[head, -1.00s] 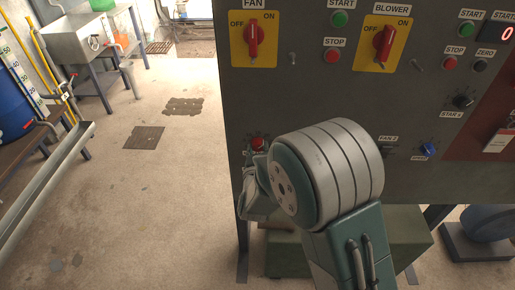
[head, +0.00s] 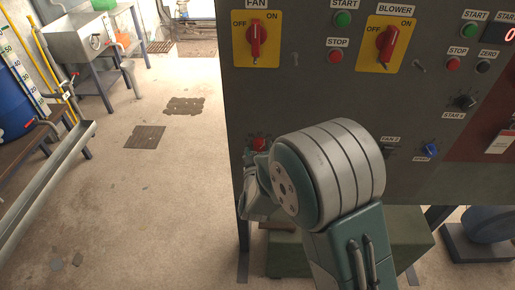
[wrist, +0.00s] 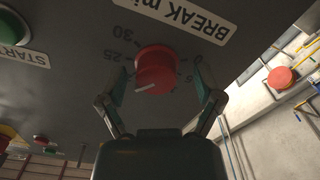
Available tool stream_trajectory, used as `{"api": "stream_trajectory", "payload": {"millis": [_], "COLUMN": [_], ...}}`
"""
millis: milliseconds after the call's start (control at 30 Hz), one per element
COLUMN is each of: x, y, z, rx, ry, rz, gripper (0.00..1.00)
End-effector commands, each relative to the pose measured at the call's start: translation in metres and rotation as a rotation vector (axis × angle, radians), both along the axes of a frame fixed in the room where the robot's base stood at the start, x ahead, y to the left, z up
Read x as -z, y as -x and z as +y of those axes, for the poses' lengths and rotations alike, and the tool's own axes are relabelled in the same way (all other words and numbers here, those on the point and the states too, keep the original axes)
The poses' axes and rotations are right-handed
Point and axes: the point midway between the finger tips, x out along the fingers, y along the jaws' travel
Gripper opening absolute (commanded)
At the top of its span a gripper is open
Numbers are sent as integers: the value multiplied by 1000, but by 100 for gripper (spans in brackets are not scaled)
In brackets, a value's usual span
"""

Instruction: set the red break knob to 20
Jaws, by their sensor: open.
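The red break knob (wrist: 156,68) is on the dark panel under the "BREAK mi…" label (wrist: 196,12) in the wrist view. Its white pointer line slants toward the lower left, below the 25 mark (wrist: 114,56). The number it points at is hidden behind a finger or unreadable. The 30 shows above the 25. My gripper (wrist: 160,82) is open, with one finger on each side of the knob; contact is not clear. In the head view the red knob (head: 259,144) shows just above my gripper (head: 256,172), which my wrist partly hides.
The panel carries the FAN switch (head: 256,40), the BLOWER switch (head: 388,44), a red stop button (head: 335,56) and a blue knob (head: 431,149). A green start button (wrist: 14,25) is left of the knob in the wrist view. Open floor lies left of the panel.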

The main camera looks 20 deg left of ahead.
Motion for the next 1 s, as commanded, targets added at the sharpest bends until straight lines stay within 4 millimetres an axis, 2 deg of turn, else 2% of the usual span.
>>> {"api": "stream_trajectory", "payload": {"millis": [167, 500, 700, 1000], "x": [0, 2, 2, 2], "y": [12, 79, 108, 116], "z": [-2, -15, -22, -25], "rx": [-2, -4, -3, 0], "ry": [1, 3, 3, 2], "rz": [0, 2, 2, 2], "gripper": [84, 84, 84, 84]}}
